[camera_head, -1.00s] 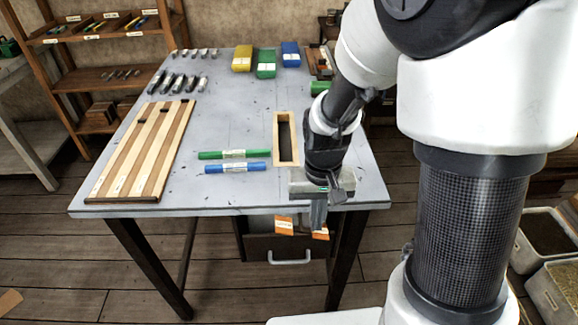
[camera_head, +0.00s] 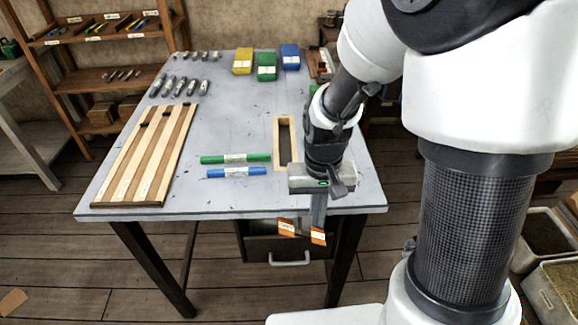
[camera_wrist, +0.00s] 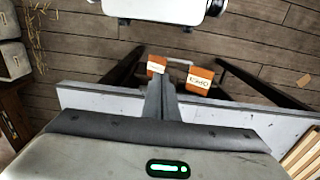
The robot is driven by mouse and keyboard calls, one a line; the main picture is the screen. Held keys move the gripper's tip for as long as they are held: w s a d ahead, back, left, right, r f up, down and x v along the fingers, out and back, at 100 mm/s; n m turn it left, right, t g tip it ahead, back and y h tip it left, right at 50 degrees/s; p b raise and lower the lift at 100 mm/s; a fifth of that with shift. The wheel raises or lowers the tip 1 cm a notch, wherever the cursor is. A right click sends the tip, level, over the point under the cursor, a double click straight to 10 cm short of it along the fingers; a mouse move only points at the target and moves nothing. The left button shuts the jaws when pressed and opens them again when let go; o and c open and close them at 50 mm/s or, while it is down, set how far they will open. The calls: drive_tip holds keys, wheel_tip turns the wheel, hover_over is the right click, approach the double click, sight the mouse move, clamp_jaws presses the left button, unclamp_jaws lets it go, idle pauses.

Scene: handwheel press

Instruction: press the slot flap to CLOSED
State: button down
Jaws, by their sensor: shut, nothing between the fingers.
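Two orange labelled pieces hang below the table's front edge, by the drawer: a left one (camera_head: 286,227) and a right one (camera_head: 318,237). They look like the slot flap's parts, but I cannot read their lettering for sure. In the wrist view they appear swapped, one at the fingertips (camera_wrist: 156,66) and one to the right (camera_wrist: 199,81). My gripper (camera_head: 318,225) is shut and empty, pointing down past the table edge. Its fingertips (camera_wrist: 158,80) overlap the orange piece nearest them in view; I cannot tell whether they touch it.
The grey table (camera_head: 245,195) carries a wooden frame (camera_head: 279,155) with a dark opening, green (camera_head: 235,158) and blue (camera_head: 236,172) rods and a striped board (camera_head: 143,160). A drawer handle (camera_head: 290,261) is below the orange pieces. The floor in front is clear.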

drive_tip(key=shift+r+p, duration=1.7)
drive_tip(key=shift+r, duration=0.3)
drive_tip(key=s+d+r+t+p, duration=0.1)
drive_tip(key=s+r+t+p, duration=0.1)
drive_tip(key=r, duration=0.7)
drive_tip(key=s+d+r+t+p, duration=0.1)
drive_tip(key=s+r+p, duration=0.2)
drive_tip(key=r, duration=0.6)
drive_tip(key=s+d+r+t+p, duration=0.1)
drive_tip(key=s+r, duration=0.4)
drive_tip(key=r, duration=0.5)
drive_tip(key=shift+d+t+p, duration=0.4)
drive_tip(key=shift+t+p, duration=0.35)
drive_tip(key=shift+t, duration=0.05)
